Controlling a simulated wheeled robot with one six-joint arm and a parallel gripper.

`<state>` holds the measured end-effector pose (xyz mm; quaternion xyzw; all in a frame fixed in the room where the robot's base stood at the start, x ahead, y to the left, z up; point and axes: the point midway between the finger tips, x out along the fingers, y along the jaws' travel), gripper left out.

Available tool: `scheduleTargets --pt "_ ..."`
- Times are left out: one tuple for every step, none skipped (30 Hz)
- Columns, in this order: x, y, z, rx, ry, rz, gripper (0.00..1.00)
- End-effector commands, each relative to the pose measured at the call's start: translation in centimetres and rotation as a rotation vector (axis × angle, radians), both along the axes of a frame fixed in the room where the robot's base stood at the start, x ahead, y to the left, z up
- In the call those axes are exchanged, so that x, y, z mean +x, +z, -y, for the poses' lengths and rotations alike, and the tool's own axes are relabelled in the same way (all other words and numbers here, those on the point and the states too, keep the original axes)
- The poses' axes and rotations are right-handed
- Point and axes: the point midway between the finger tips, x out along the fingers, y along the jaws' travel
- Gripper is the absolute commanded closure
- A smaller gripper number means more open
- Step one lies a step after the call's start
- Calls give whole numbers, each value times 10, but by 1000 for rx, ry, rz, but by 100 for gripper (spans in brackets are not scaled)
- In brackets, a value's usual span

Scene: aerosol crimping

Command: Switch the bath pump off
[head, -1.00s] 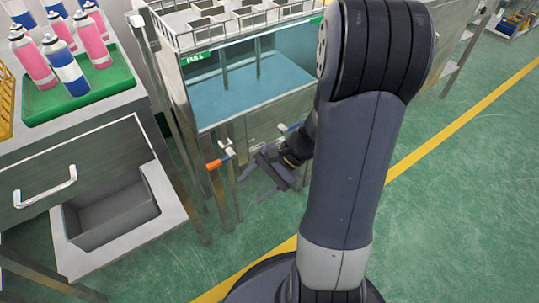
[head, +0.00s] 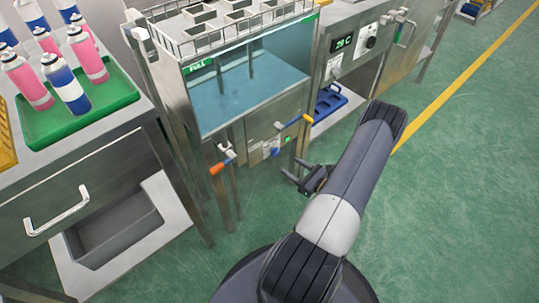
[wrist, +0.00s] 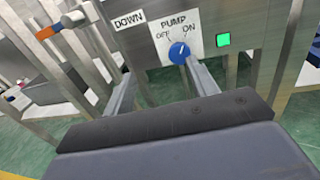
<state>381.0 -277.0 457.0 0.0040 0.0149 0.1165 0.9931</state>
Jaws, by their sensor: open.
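The pump panel (wrist: 150,45) on the front of the bath carries a blue round knob (wrist: 179,53) between OFF and ON labels. The knob's pale mark points up, slightly toward ON. A green lamp (wrist: 223,40) beside it is lit; it also shows in the head view (head: 287,139). My gripper (wrist: 158,70) is open and empty, its fingers reaching toward the panel. The knob appears just beyond the right fingertip; I cannot tell whether they touch. In the head view my gripper (head: 292,179) is low in front of the bath (head: 250,80).
An orange-ended lever (head: 217,169) sticks out left of the panel, and a yellow-ended lever (head: 307,118) is above right. A bench with a green tray (head: 110,115) of cans stands left. Steel legs flank the bath. The green floor in front is clear.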

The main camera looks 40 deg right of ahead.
Motion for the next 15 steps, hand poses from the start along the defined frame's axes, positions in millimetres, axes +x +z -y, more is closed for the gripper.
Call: scheduleTargets --pt "-8 -9 8 25 -52 5 45" --pt "-12 -14 11 36 -76 8 45" --pt "-16 -18 16 47 -105 11 45" --pt "-18 -21 18 53 -121 13 45" --pt "-20 -24 20 59 -134 15 45" --pt "-22 -26 22 63 -147 17 45" --pt "-22 -27 23 67 -154 18 45" --pt "-22 -28 23 68 -157 19 45" --pt "-20 -28 23 69 -158 19 45" --pt "-18 -28 23 69 -158 19 45" --pt "-16 -28 23 69 -158 19 45" --pt "-11 -28 23 68 -157 19 45" --pt "-7 -28 22 68 -155 19 45" --pt "-3 -28 22 67 -154 19 45" --pt "3 -28 21 66 -153 20 45"
